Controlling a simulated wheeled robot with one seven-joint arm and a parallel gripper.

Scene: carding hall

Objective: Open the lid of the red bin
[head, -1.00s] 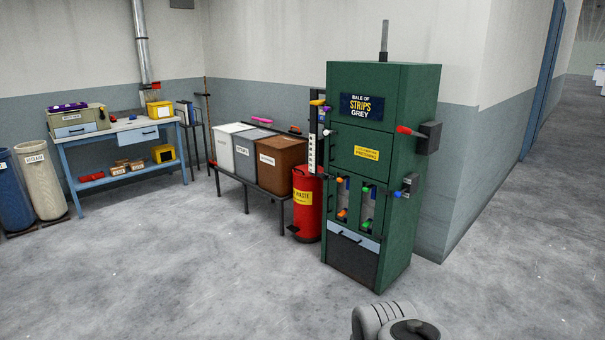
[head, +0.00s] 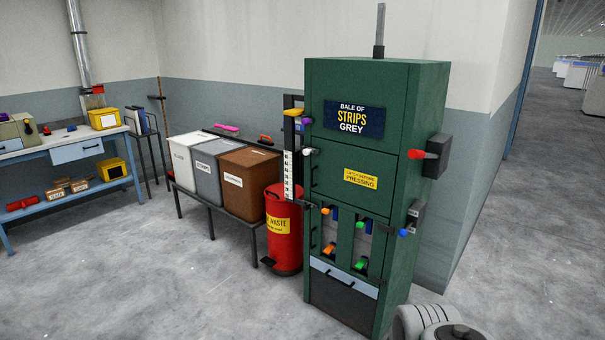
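The red bin (head: 284,247) is a round bin with a yellow label reading "WASTE" and a black foot pedal (head: 267,262) low at its front. It stands on the floor between the low table of boxes and the green baling press. Its red top (head: 280,190) appears to be down. The press and its side fittings hide part of the bin's right side. A grey rounded part of my own arm shows at the bottom right. My gripper is not in view.
The green press (head: 340,220) stands close on the bin's right, with levers and knobs sticking out. A low dark table (head: 208,204) carries white, grey and brown boxes on the left. A blue workbench (head: 60,146) is at far left. The front floor (head: 170,290) is clear.

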